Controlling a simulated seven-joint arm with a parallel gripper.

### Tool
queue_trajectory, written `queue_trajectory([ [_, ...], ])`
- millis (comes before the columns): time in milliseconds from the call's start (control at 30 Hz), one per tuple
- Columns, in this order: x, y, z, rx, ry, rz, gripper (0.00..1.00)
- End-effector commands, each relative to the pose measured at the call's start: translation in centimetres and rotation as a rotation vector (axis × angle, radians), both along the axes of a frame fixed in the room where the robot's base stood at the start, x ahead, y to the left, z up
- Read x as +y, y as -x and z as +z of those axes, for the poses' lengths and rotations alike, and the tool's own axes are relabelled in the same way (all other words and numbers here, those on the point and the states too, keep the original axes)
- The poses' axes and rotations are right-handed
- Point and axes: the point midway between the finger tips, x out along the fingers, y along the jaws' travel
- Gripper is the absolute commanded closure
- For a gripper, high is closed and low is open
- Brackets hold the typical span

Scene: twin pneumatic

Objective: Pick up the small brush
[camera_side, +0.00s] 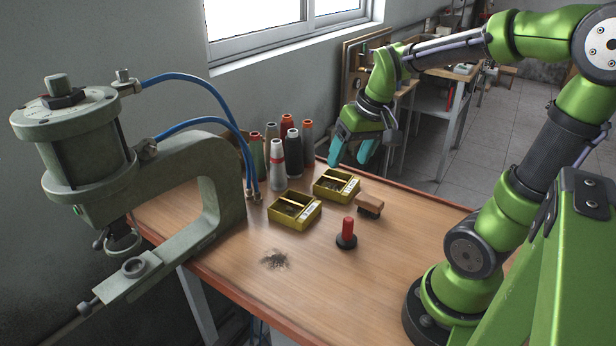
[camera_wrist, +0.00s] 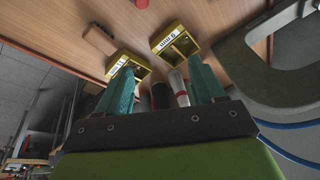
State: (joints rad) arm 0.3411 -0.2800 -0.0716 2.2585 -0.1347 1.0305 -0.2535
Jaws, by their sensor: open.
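The small brush (camera_side: 369,205) has a brown wooden block handle and dark bristles. It rests on the table just right of the yellow boxes in the side view. In the wrist view its wooden back (camera_wrist: 100,40) shows at upper left. My gripper (camera_side: 352,160) has teal fingers and hangs above the far edge of the table, up and behind the brush. Its fingers also show in the wrist view (camera_wrist: 162,85), spread apart with nothing held between them. The brush is apart from the fingers.
Two yellow boxes (camera_side: 316,222) (camera_side: 354,183) stand left of the brush. A red-handled stamp (camera_side: 347,233) stands in front. Several thread cones (camera_side: 293,155) stand at the back. A green press (camera_side: 150,160) with blue hoses is at left. Dark shavings (camera_side: 275,259) lie on the table (camera_side: 400,240); its right part is clear.

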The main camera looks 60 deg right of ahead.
Motion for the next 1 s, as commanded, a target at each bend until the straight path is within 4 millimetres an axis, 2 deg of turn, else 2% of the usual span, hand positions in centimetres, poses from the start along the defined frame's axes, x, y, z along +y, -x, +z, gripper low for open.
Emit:
queue_trajectory([
  [33, -2.9, -0.1, -1.0, 0.068, 0.011, 0.006, 0.32],
  [100, -6.1, 0.1, -1.9, 0.147, 0.026, 0.054, 0.32],
  [200, -9.9, 0.7, -3.0, 0.244, 0.039, 0.152, 0.32],
  [300, -11.7, 0.9, -3.0, 0.293, 0.054, 0.273, 0.32],
  [433, -11.8, 1.0, -2.3, 0.307, 0.072, 0.387, 0.32],
  [567, -11.6, 1.2, -3.2, 0.312, 0.070, 0.427, 0.32],
  [1000, -11.5, 1.2, -12.1, 0.310, 0.068, 0.426, 0.32],
])
